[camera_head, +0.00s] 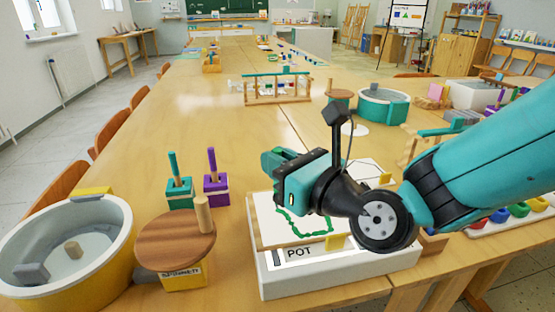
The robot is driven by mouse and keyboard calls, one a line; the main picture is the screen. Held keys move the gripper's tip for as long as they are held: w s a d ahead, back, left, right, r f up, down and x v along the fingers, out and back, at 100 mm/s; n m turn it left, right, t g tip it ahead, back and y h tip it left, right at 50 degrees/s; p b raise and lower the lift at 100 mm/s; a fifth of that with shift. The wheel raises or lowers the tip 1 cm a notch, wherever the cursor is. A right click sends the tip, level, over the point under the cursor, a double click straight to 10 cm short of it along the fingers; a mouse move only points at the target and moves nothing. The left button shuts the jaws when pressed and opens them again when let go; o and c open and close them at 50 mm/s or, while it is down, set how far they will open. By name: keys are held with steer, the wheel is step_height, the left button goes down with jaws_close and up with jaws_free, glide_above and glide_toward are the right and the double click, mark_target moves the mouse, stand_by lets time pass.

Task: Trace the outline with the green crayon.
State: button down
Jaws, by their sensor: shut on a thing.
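My gripper (272,163) is above the left back part of a white board box marked POT (300,275), pointing left and away. Its jaws are mostly hidden behind its own teal and black body. The crayon in it cannot be made out from this side. On the box lies a pale sheet (265,210) with a green line (303,231) along its left and lower part. My wrist and arm hide the right and upper part of the outline. Whether the crayon tip touches the sheet is hidden.
A teal pot (383,104) stands behind. The table's middle left is clear.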

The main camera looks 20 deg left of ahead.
steer(key=shift+f+b, duration=0.7)
steer(key=shift+f, duration=0.35)
steer(key=shift+p, duration=0.6)
stand_by(0.4)
steer(key=shift+r, duration=0.15)
step_height(320, 180, up, 4)
steer(key=p, duration=0.4)
steer(key=shift+p, duration=0.35)
